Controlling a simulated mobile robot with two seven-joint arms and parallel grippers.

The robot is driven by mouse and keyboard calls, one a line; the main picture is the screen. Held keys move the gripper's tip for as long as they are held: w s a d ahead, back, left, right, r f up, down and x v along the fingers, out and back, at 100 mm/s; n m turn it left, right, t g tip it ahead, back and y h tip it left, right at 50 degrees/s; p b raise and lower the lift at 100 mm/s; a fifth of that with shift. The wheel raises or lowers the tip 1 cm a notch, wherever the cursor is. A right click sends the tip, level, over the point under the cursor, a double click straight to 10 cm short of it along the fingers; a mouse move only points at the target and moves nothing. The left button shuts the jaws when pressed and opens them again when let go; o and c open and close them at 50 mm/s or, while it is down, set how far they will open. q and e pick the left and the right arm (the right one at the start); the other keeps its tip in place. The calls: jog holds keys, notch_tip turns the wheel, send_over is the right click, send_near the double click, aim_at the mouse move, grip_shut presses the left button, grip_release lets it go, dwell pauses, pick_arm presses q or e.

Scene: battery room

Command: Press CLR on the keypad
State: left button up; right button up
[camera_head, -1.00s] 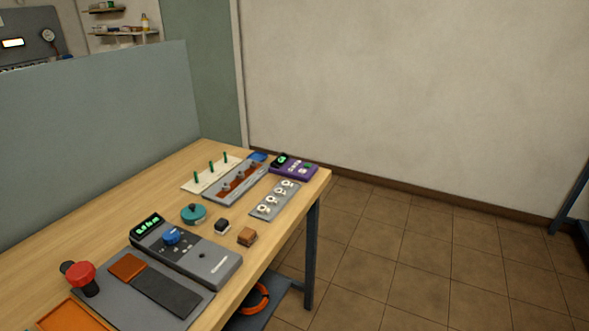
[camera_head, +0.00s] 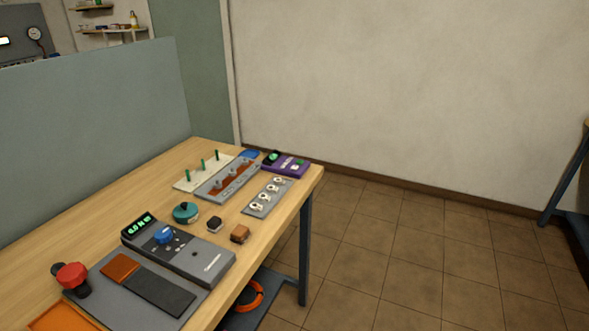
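A purple device (camera_head: 285,164) with a small green display and small buttons sits at the far right corner of the wooden table; it may be the keypad, but its labels are too small to read. A grey device (camera_head: 180,247) with a green display, a blue knob and small dark buttons lies nearer, at the table's middle. I cannot make out a CLR label on either one. Neither of my grippers is in view.
The wooden table (camera_head: 120,200) also holds a red knob (camera_head: 72,275), a teal round part (camera_head: 186,212), small dark and brown blocks, a plate with white rings (camera_head: 267,197) and a board with green pegs (camera_head: 205,168). A panel (camera_head: 90,130) stands behind. Tiled floor (camera_head: 400,260) at right is clear.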

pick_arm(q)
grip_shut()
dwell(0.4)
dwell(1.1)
